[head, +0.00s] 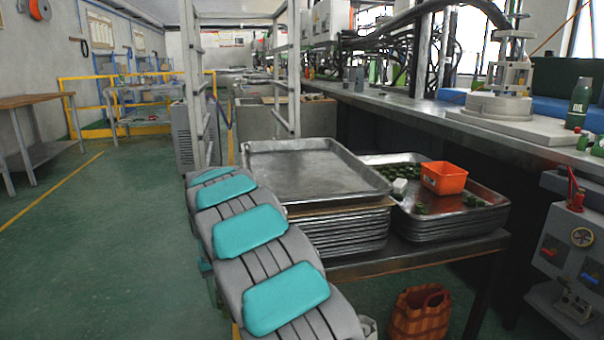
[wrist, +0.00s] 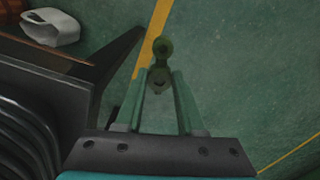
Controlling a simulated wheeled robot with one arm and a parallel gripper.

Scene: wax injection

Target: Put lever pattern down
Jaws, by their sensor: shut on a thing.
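In the wrist view my gripper (wrist: 160,82) is shut on a small dark green lever pattern (wrist: 160,50). The pattern sticks out past the fingertips, with a rounded end away from me, and hangs over the green floor.
An orange box (head: 443,177) and a small white block (head: 400,186) sit in the right tray. An orange-brown basket (head: 420,312) is beneath the table (head: 400,257). A long workbench (head: 430,112) runs behind. The floor at left is clear.

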